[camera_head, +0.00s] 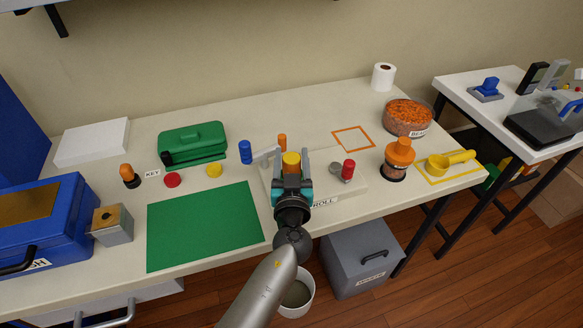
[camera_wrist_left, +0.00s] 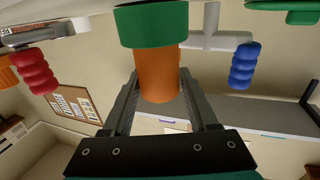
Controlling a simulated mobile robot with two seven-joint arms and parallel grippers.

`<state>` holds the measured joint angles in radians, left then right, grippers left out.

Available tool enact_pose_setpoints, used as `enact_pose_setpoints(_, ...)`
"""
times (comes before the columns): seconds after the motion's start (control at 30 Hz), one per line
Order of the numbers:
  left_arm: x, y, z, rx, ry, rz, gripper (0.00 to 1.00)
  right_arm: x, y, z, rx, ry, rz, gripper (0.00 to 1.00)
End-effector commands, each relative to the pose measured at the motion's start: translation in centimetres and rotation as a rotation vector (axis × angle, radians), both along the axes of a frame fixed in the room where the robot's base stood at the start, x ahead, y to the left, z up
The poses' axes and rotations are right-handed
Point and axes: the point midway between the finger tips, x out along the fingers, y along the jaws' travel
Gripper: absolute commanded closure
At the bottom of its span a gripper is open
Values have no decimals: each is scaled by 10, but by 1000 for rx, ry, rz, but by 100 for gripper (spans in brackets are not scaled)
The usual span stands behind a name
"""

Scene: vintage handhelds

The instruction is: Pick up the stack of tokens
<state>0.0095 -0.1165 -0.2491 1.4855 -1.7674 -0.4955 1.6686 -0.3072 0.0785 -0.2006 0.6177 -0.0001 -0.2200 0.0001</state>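The stack of tokens (camera_head: 291,159) is a short upright column with a yellow-orange top, standing on the pale board marked "…ROLL". In the left wrist view, the stack (camera_wrist_left: 157,75) shows as an orange cylinder with a wider green part on the table side; this view is upside down. My left gripper (camera_head: 292,167) is at the stack, with one finger on each side. The fingers look open around it, with at most narrow gaps. The fingers (camera_wrist_left: 157,85) also flank it in the left wrist view. Its lower part is hidden from the head. My right gripper is not in view.
A blue handle (camera_head: 245,152) is left of the gripper, an orange handle (camera_head: 282,141) behind and a red handle (camera_head: 348,169) right. A green mat (camera_head: 205,227) lies left, with red (camera_head: 172,180) and yellow (camera_head: 213,170) discs beyond. An orange-topped jar (camera_head: 398,152) stands right.

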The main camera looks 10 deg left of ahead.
Motion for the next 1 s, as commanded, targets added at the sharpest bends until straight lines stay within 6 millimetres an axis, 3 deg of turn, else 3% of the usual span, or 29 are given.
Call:
enact_pose_setpoints(0.07, 0, 0, 0, 0, 0, 0, 51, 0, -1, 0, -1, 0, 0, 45)
enact_pose_setpoints(0.5, 0, 0, 0, 0, -1, 0, 100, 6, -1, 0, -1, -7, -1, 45)
enact_pose_setpoints(1.0, 2, 1, 7, 2, -3, 0, 100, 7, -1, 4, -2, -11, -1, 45)
